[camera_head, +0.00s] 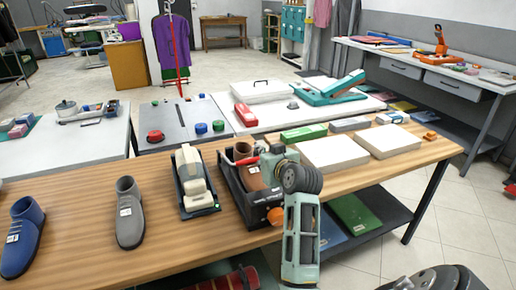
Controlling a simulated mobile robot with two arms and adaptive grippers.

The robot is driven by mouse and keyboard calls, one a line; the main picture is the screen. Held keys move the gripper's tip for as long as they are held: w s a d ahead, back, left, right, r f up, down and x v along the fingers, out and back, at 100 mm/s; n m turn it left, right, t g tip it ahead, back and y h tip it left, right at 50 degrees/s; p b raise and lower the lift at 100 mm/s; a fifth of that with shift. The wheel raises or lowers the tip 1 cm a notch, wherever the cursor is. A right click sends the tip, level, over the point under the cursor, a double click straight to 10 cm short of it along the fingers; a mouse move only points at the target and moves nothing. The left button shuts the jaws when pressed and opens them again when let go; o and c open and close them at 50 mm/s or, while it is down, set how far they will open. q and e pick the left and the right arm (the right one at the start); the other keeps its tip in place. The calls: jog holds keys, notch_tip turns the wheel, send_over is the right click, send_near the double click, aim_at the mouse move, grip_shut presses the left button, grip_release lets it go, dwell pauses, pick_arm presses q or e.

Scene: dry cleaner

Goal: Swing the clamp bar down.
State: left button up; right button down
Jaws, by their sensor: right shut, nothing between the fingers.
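A black open-topped stand (237,200) sits near the front edge of the wooden counter. A brown shoe (246,166) is in it, toe toward me. A bar with a red grip (240,162), which looks like the clamp bar, lies across the shoe's upper part; its exact angle is hard to tell. My right gripper (268,160) is shut and empty, at the right side of the shoe beside the bar's right end. Whether it touches the bar is unclear. My right wrist hides part of the stand's right side. My left gripper is out of view.
A grey shoe (130,226) and a blue shoe (22,240) stand to the left on the counter (85,215). A white-and-black device (194,184) is close left of the stand. White slabs (332,153) lie to the right. Bare wood separates the grey shoe from the device.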

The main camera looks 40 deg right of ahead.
jog(key=shift+s+a+f, duration=0.2)
jog(key=shift+s, duration=0.35)
jog(key=shift+s+a+f, duration=0.2)
jog(key=shift+s, duration=0.35)
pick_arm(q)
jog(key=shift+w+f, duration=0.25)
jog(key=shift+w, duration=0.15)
pick_arm(e)
jog(key=shift+s+a, duration=0.1)
jog(key=shift+s, duration=0.3)
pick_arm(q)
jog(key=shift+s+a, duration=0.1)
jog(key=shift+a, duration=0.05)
pick_arm(e)
jog(key=shift+f, duration=0.1)
